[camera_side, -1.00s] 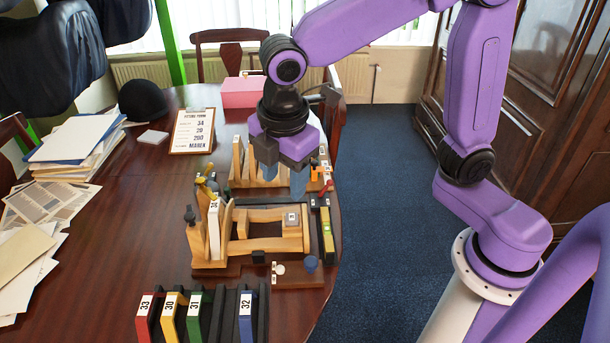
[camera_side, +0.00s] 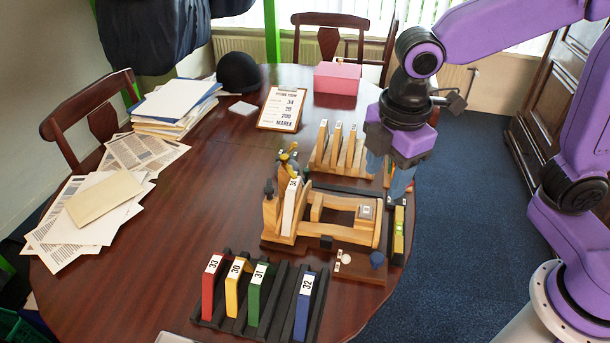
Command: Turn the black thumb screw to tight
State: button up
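A black knob (camera_side: 268,187), which looks like the black thumb screw, stands upright at the left end of the wooden fixture (camera_side: 342,201) on the table. A pale plate marked 34 (camera_side: 290,208) stands upright in the fixture just right of the knob. My gripper (camera_side: 389,174) hangs with its blue fingers pointing down, above the right rear part of the fixture. It is apart from the black knob and well to its right. How tight the knob is cannot be told.
In front, a black rack (camera_side: 271,315) holds red, yellow, green and blue numbered plates. A wooden rack (camera_side: 346,150) stands behind the fixture. A blue knob (camera_side: 376,260) and a level (camera_side: 398,232) are at its right. Papers (camera_side: 105,200) lie left; a clipboard (camera_side: 281,108) lies behind.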

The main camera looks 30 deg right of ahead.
jog(key=w+a+m+y, duration=0.3)
jog(key=w+a, duration=0.1)
jog(key=w, duration=0.8)
jog(key=m+t+y, duration=0.1)
jog(key=m, duration=0.1)
send_near(269, 189)
jog(key=x, duration=0.8)
jog(key=shift+d, duration=0.1)
grip_shut()
